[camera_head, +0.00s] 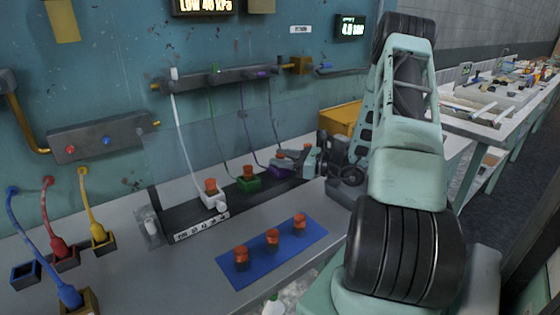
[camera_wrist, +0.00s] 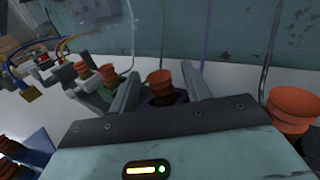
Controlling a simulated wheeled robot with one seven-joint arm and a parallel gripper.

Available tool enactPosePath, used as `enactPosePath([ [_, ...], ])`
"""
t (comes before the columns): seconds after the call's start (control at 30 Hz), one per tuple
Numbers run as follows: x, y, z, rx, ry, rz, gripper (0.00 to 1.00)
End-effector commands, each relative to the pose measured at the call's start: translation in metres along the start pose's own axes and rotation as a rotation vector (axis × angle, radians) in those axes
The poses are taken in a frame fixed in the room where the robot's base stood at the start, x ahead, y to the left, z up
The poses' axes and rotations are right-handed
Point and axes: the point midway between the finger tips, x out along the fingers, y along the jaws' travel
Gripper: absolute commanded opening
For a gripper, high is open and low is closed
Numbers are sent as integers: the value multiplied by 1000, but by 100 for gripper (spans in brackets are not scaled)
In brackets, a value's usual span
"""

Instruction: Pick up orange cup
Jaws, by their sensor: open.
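Several orange cups are in view. In the wrist view, one orange cup (camera_wrist: 161,84) sits on a purple base (camera_wrist: 178,97), and the fingers of my open gripper (camera_wrist: 160,72) stand on either side of it with gaps. In the head view, my gripper (camera_head: 291,157) is low over the far end of the dark rack, by the purple base (camera_head: 282,171), and partly hides the cups there. Other orange cups sit on a white base (camera_head: 210,186) and a green base (camera_head: 249,172). Another orange cup (camera_wrist: 293,108) is close at the right in the wrist view.
A blue mat (camera_head: 262,272) in front carries three orange cups (camera_head: 241,255). A wall rail (camera_head: 215,78) has thin tubes running down to the bases. Colored plugs and cables (camera_head: 65,250) are at the left. A yellow box (camera_head: 342,120) stands behind my gripper.

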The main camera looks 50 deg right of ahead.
Motion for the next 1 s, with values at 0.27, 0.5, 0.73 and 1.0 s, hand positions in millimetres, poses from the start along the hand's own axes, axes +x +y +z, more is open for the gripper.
enactPosePath([
  [0.27,8,0,-1,1,0,-1,48],
  [0.5,8,0,0,1,1,-1,3],
  [0.73,7,0,0,1,1,0,2],
  [1.0,7,0,14,-2,0,-1,2],
])
